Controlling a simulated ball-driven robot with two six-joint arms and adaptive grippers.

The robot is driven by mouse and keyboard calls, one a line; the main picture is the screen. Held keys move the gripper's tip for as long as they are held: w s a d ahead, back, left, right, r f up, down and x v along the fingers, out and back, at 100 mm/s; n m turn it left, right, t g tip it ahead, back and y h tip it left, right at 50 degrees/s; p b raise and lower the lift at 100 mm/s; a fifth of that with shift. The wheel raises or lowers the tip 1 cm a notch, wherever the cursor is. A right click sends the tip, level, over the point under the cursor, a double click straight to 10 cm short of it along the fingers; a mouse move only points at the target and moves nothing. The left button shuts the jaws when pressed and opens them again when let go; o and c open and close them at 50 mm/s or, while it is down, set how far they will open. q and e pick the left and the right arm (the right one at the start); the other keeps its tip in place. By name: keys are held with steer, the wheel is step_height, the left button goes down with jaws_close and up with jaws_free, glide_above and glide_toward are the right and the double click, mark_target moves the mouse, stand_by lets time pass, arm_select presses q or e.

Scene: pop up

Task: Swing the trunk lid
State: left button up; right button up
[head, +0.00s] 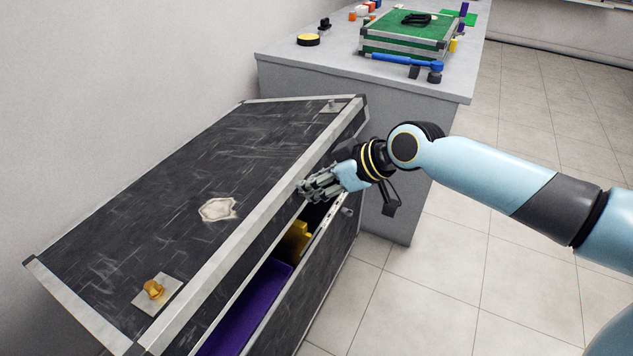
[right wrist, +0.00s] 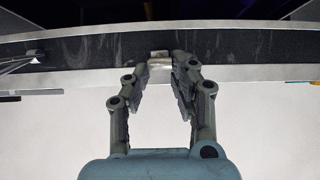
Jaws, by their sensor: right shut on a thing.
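The black trunk with silver metal edging fills the left of the head view. Its lid (head: 150,215) is tilted partly open, with a gap between it and the trunk body (head: 325,250) along the front. My right gripper (head: 304,189) is at the lid's front edge, near the far half of the trunk. In the right wrist view, the fingers of my right gripper (right wrist: 160,80) close around a small metal tab (right wrist: 159,62) on the lid's rim (right wrist: 90,50). My left gripper is not in view.
Inside the trunk are a purple surface (head: 240,310) and a yellow object (head: 294,240). A grey table (head: 440,85) beyond the trunk holds a green-topped case (head: 405,42), a blue tool (head: 405,62) and small items. A wall runs behind; tiled floor at right is clear.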

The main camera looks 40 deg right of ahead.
steer(key=shift+r, duration=0.1)
steer(key=r+p, duration=0.1)
steer(key=w+r, duration=0.1)
steer(key=r+p, duration=0.1)
steer(key=shift+w+a+r+p, duration=0.25)
steer(key=shift+w+p, duration=0.05)
steer(key=r, duration=0.1)
steer(key=w+r+p, duration=0.1)
steer(key=r, duration=0.1)
steer(key=shift+w+a+p, duration=0.25)
steer(key=shift+a+p, duration=0.15)
jaws_close()
steer(key=w+a+r+p, duration=0.1)
steer(key=w+r+p, duration=0.3)
steer(key=r, duration=0.3)
steer(key=shift+a+r+p, duration=0.15)
steer(key=shift+a+p, duration=0.05)
steer(key=shift+p, duration=0.55)
steer(key=shift+w, duration=0.15)
steer(key=w+a+r+p, duration=0.4)
steer(key=w+r+p, duration=0.1)
steer(key=w+r, duration=0.4)
steer(key=shift+w+a+r+p, duration=0.3)
steer(key=shift+w+r, duration=0.1)
steer(key=shift+r, duration=0.25)
